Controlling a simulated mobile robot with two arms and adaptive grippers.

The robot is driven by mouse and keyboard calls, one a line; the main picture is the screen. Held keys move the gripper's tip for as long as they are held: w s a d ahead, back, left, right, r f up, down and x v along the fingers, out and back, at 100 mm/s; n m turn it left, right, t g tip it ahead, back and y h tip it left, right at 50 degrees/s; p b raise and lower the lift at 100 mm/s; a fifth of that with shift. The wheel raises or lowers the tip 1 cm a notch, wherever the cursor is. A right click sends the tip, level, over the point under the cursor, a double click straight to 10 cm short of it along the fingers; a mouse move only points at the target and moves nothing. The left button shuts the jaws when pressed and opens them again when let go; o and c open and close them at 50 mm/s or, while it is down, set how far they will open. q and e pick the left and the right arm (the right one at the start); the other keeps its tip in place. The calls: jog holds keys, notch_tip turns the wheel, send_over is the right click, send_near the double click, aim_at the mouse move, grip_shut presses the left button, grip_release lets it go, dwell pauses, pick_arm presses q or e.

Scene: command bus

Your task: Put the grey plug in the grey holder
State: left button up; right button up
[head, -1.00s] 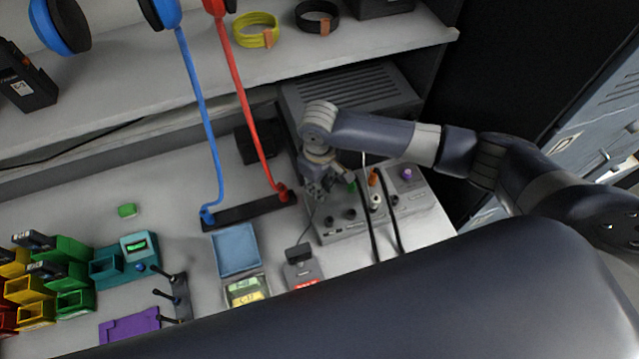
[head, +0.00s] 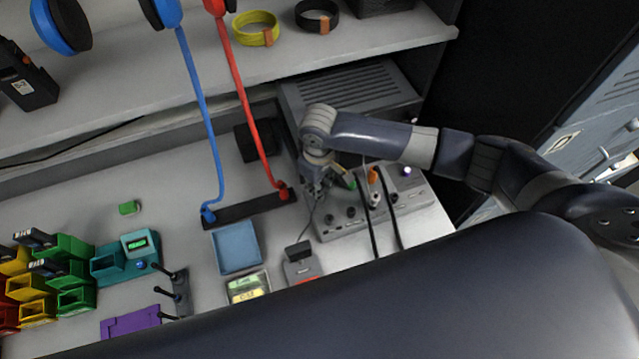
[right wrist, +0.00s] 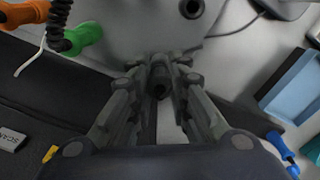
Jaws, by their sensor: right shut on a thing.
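My right gripper (head: 318,188) reaches down over the back left of a grey panel box (head: 345,226). In the right wrist view the gripper (right wrist: 163,68) is shut on a small dark grey cylindrical piece (right wrist: 160,86), which looks like the grey plug; the fingers hide much of it. A thin cable runs from near the gripper to a small grey device (head: 300,267). The panel box has several dark round sockets or knobs; which is the grey holder, I cannot tell. One dark round part (right wrist: 192,8) shows just beyond the fingertips. My left gripper is not in view.
A green plug (head: 351,183) and an orange plug (head: 373,176) stand close right of the gripper, with black cables hanging forward. A ribbed grey case (head: 350,92) is behind. A blue tray (head: 236,248) and a black strip (head: 248,213) lie to the left.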

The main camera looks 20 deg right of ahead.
jog(key=shift+f, duration=0.5)
dwell(0.8)
jog(key=o, duration=0.9)
jog(key=shift+o, duration=0.2)
notch_tip(320, 180, up, 3)
jog(key=p, duration=0.4)
jog(key=shift+r, duration=0.15)
jog(key=shift+r+p, duration=0.6)
jog(key=shift+r, duration=1.75)
